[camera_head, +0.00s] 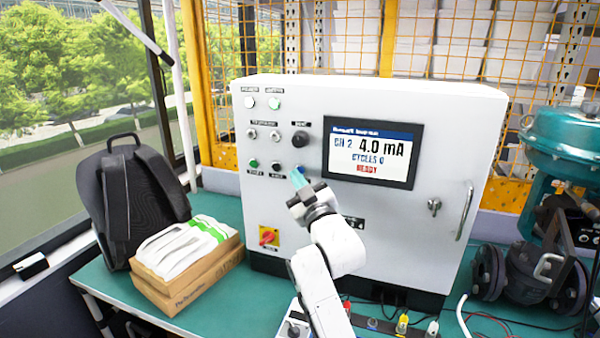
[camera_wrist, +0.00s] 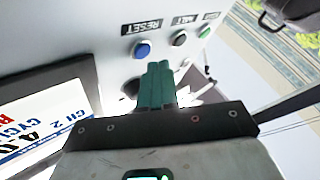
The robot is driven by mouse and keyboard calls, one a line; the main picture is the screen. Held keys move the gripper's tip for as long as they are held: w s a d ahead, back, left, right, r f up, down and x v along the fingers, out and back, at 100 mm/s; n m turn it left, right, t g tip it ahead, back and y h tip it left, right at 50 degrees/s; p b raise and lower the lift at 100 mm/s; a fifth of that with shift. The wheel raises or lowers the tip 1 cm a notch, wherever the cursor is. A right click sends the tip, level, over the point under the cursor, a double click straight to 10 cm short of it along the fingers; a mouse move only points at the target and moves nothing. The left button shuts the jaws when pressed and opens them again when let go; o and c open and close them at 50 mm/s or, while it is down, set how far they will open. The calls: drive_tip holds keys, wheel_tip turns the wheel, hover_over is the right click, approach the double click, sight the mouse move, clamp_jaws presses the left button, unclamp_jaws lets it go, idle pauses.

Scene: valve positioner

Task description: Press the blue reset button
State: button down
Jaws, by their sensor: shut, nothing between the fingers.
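The blue reset button (camera_wrist: 142,50) sits beside the printed RESET label (camera_wrist: 140,27) on the panel face in the wrist view. In the head view the blue button (camera_head: 300,169) shows just above my fingertips. My gripper (camera_head: 298,179) has its teal fingers together, empty, pointing at the panel. In the wrist view my gripper's fingertips (camera_wrist: 159,66) lie just below and right of the button in the picture. The button is not covered there. I cannot tell how much gap is left between the tips and the panel.
A black button (camera_wrist: 179,39) and a green button (camera_wrist: 205,31) line up beside the blue one. The control box (camera_head: 400,230) carries a screen (camera_head: 372,151) reading 4.0 mA, CYCLES 0, READY. A red-yellow switch (camera_head: 268,236) is lower left. Cartons (camera_head: 185,290) and a backpack (camera_head: 130,190) stand left.

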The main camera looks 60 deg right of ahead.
drive_tip(key=shift+s+a+b, duration=0.2)
drive_tip(key=shift+a+b, duration=0.4)
drive_tip(key=shift+a, duration=0.65)
drive_tip(key=shift+s+a+b, duration=0.15)
drive_tip(key=shift+a+b, duration=0.45)
drive_tip(key=shift+a, duration=0.65)
drive_tip(key=s+a+f+g+y, duration=0.1)
drive_tip(key=a+f+g+y, duration=0.4)
drive_tip(key=f, duration=0.7)
drive_tip(key=s+a+f+g+y, duration=0.1)
drive_tip(key=a+f+y, duration=0.2)
drive_tip(key=a+f, duration=0.65)
drive_tip(key=s+a+f+n+g+y, duration=0.1)
drive_tip(key=s+a+f+g+y, duration=0.1)
drive_tip(key=s+a+f+g, duration=0.2)
drive_tip(key=s+a+f+g+y, duration=0.3)
drive_tip(key=s+a+f+g, duration=0.2)
drive_tip(key=s+f, duration=0.8)
drive_tip(key=s+a, duration=0.2)
drive_tip(key=a, duration=0.1)
drive_tip(key=shift+s+a+n+g, duration=0.2)
drive_tip(key=shift+n+g, duration=0.1)
drive_tip(key=shift+n, duration=0.1)
